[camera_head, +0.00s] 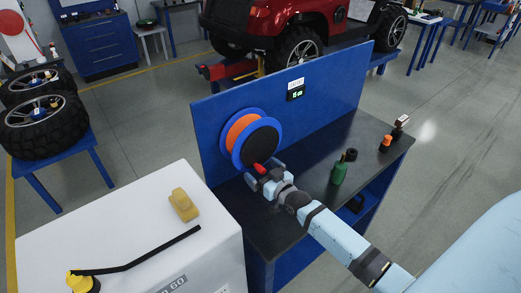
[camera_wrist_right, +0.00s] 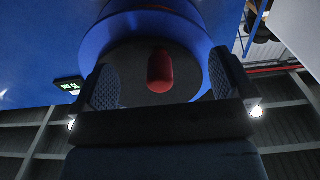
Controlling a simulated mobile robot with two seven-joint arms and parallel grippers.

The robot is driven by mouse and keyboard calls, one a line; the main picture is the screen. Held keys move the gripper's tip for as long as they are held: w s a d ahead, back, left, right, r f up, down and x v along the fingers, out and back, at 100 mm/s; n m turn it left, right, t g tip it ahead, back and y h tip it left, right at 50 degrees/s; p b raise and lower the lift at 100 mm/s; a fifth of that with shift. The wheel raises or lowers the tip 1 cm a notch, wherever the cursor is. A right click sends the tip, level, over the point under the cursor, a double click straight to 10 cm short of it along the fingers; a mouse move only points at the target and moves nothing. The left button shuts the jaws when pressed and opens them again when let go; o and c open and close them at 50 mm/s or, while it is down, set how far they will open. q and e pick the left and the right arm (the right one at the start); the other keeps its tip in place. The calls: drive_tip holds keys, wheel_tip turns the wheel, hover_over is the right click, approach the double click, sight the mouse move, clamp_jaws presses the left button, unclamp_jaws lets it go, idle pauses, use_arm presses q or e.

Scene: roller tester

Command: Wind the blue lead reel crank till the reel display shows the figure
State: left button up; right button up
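The blue lead reel (camera_head: 276,128), wound with orange lead, is mounted on the blue upright panel above the dark bench top. Its red crank handle (camera_head: 260,168) sticks out at the lower part of the reel's dark face. My right gripper (camera_head: 264,179) is at the handle. In the right wrist view the handle (camera_wrist_right: 160,70) stands between the two fingers of my right gripper (camera_wrist_right: 163,84), with a gap on each side. The reel display (camera_head: 296,93) on the panel shows small green characters, too small to read surely. My left gripper is out of view.
A green bottle (camera_head: 339,172), a dark ring (camera_head: 351,155) and small orange and dark items (camera_head: 385,144) stand on the bench's right part. A white cabinet (camera_head: 130,235) with a yellow block (camera_head: 183,205) and a black bar stands close on the left.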

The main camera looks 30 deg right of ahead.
sight(268, 158)
drive_tip(key=c, duration=1.8)
drive_tip(key=shift+o, duration=0.3)
drive_tip(key=d+n, duration=0.1)
drive_tip(key=n, duration=0.2)
drive_tip(key=d+n, duration=0.1)
drive_tip(key=n, duration=0.1)
drive_tip(key=shift+w+d+f, duration=0.1)
drive_tip(key=shift+d+f, duration=0.2)
drive_tip(key=shift+d+r+n+p, duration=0.15)
drive_tip(key=shift+d+n+p, duration=0.3)
drive_tip(key=shift+n, duration=0.25)
drive_tip(key=n, duration=0.1)
drive_tip(key=d+n, duration=0.1)
drive_tip(key=n, duration=0.1)
drive_tip(key=shift+w+d+r, duration=0.1)
drive_tip(key=shift+d+r, duration=0.05)
drive_tip(key=shift+d, duration=0.1)
drive_tip(key=shift+d, duration=0.1)
